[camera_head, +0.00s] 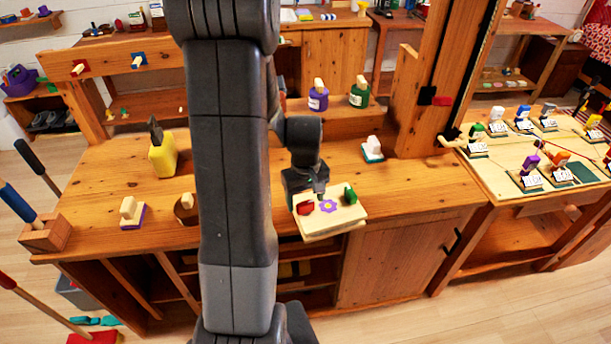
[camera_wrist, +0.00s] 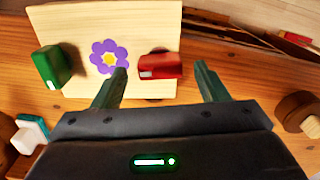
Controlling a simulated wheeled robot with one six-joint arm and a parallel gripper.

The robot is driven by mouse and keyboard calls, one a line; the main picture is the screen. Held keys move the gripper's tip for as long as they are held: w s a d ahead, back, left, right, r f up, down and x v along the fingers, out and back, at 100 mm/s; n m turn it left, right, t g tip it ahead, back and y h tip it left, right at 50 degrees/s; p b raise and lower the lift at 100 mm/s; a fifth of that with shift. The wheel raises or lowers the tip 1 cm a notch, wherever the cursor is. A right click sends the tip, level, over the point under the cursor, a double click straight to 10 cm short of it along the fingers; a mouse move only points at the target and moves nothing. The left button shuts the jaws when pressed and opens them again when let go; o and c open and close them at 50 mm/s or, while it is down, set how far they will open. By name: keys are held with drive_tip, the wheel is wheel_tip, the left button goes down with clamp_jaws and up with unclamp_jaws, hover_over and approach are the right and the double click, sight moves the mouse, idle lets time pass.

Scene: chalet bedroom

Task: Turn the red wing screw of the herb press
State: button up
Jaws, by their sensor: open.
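The herb press (camera_head: 335,222) is a pale wooden board on the bench, with a purple flower on top; it also shows in the wrist view (camera_wrist: 90,20). Its red wing screw (camera_head: 304,208) is at the left end in the head view and right of the flower in the wrist view (camera_wrist: 160,66). A green wing screw (camera_head: 350,194) is at the other end, also seen in the wrist view (camera_wrist: 52,67). My gripper (camera_wrist: 163,72) is open and empty, with one finger on each side of the red wing screw in the picture. I cannot tell any contact.
On the bench (camera_head: 420,190) stand a white block on a teal base (camera_head: 372,149), a yellow holder (camera_head: 162,155), a white piece on a purple base (camera_head: 132,213) and a brown knob (camera_head: 187,208). A wooden post (camera_head: 440,80) rises behind at right. Bench right of the press is clear.

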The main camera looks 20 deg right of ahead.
sight(306, 203)
wheel_tip(306, 203, up, 12)
idle(0.4)
idle(0.3)
wheel_tip(306, 203, down, 14)
drive_tip(key=shift+r, duration=0.1)
idle(0.6)
